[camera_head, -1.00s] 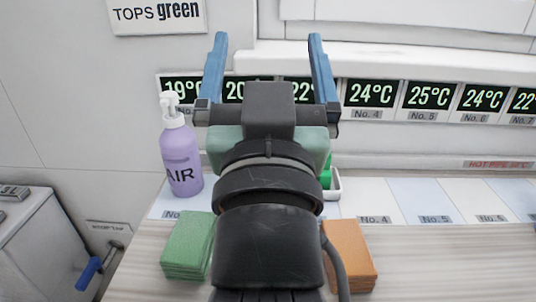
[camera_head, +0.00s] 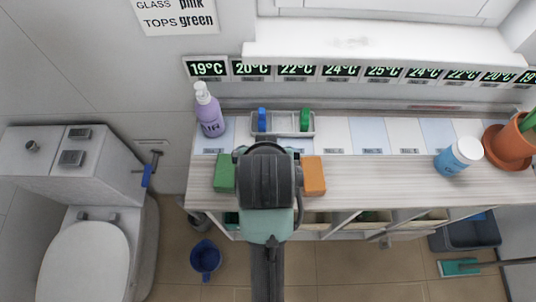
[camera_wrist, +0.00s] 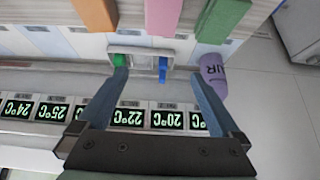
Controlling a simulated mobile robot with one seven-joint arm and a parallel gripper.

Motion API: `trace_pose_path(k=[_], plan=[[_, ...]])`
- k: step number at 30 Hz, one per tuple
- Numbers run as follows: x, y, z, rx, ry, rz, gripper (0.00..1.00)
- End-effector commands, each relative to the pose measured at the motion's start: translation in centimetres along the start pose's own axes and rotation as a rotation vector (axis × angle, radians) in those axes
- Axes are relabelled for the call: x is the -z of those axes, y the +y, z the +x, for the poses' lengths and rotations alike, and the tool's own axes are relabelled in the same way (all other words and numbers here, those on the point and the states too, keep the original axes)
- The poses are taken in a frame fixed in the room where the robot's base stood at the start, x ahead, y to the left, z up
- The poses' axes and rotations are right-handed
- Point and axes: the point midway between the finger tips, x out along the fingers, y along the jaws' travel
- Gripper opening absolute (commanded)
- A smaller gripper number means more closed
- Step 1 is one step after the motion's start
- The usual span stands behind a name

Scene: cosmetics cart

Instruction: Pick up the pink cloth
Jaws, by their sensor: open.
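The pink cloth (camera_wrist: 163,15) lies between the orange cloth (camera_wrist: 95,14) and the green cloth (camera_wrist: 222,18) at the top of the upside-down wrist view. My arm hides it in the head view, where the green cloth (camera_head: 225,172) and orange cloth (camera_head: 313,176) show on either side. My gripper (camera_wrist: 160,75) is open and empty. In the wrist view its blue fingers are apart, with their tips near the white tray and the pink cloth beyond them. The fingers are hidden in the head view.
A white tray (camera_head: 284,131) with a blue and a green item stands behind the cloths. A lavender bottle (camera_head: 210,115) is at left. A white-capped blue jar (camera_head: 452,158) and a potted plant (camera_head: 511,145) stand at right. The middle-right counter is clear.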

Motion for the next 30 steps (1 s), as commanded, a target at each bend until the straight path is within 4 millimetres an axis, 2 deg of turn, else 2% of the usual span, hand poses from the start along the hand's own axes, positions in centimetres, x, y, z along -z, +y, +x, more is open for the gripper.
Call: trace_pose_path(k=[1, 3, 10, 21, 30], plan=[[-0.3, 0.1, -1.6, -0.003, -0.054, -0.001, 1.00], [-1.5, 0.2, -2.2, -0.006, -0.113, -0.001, 1.00], [-3.8, 0.4, -2.6, -0.012, -0.209, -0.002, 1.00], [-5.2, 0.5, 3.4, -0.012, -0.212, -0.002, 1.00], [-5.7, 0.5, 5.3, -0.013, -0.211, -0.003, 1.00]])
